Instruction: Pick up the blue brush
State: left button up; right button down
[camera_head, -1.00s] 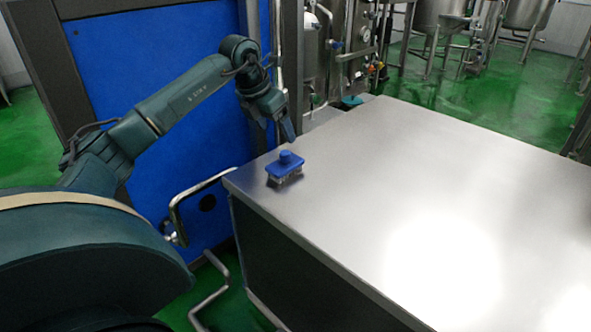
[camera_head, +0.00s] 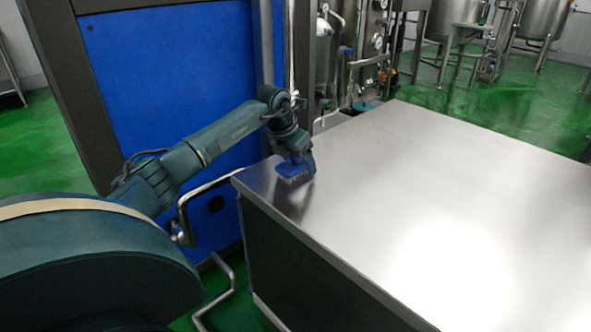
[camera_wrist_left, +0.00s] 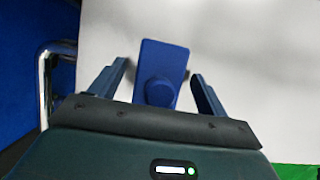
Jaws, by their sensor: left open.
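The blue brush (camera_head: 291,170) sits on the steel table near its far left corner, bristles down. In the left wrist view the brush (camera_wrist_left: 165,62) shows its flat blue block and round knob from above. My left gripper (camera_head: 298,165) is over the brush in the head view and hides part of it. In the left wrist view my left gripper (camera_wrist_left: 158,80) is open, with one finger on each side of the brush and a gap visible on both sides. My right gripper is not in view.
The steel table (camera_head: 430,180) is otherwise bare, with a wide clear top. A bent metal handrail (camera_head: 183,205) stands left of the table, before a blue panel (camera_head: 170,70). Pipes and tanks (camera_head: 450,20) stand behind.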

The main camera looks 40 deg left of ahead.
pick_arm(q)
jog(key=shift+c, duration=0.2)
jog(key=c, duration=1)
jog(key=shift+r, duration=0.1)
jog(key=shift+c, duration=0.2)
notch_tip(320, 180, up, 10)
jog(key=shift+f+p, duration=0.1)
jog(key=shift+p, duration=1.1)
